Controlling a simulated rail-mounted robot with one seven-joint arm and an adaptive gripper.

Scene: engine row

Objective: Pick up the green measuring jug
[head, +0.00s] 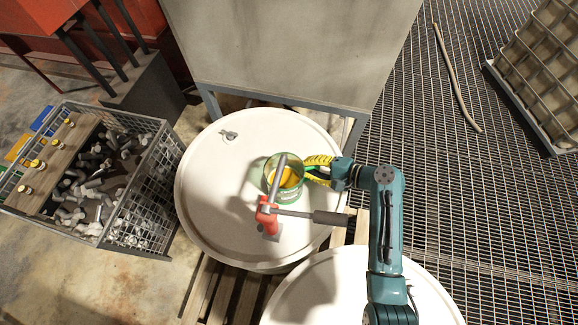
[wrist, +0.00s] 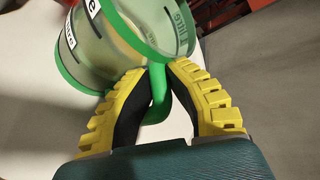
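The green measuring jug (head: 286,195) has clear, printed walls, a green rim and an orange-yellow patch inside. It is over the white drum lid (head: 215,205); I cannot tell whether its base touches the lid. In the wrist view the jug (wrist: 115,45) fills the top, with its green handle between my fingers. My gripper (head: 308,170) comes from the right with yellow ribbed fingers. In the wrist view my gripper (wrist: 158,70) has a fingertip against each side of the handle. Its lower end shows between the fingers.
A red hand pump (head: 267,215) with a grey pipe and dark handle stands on the lid, its pipe crossing in front of the jug. A small metal cap (head: 229,135) lies on the lid. A wire crate (head: 150,200) of metal parts is at left, a grey tank (head: 290,50) behind.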

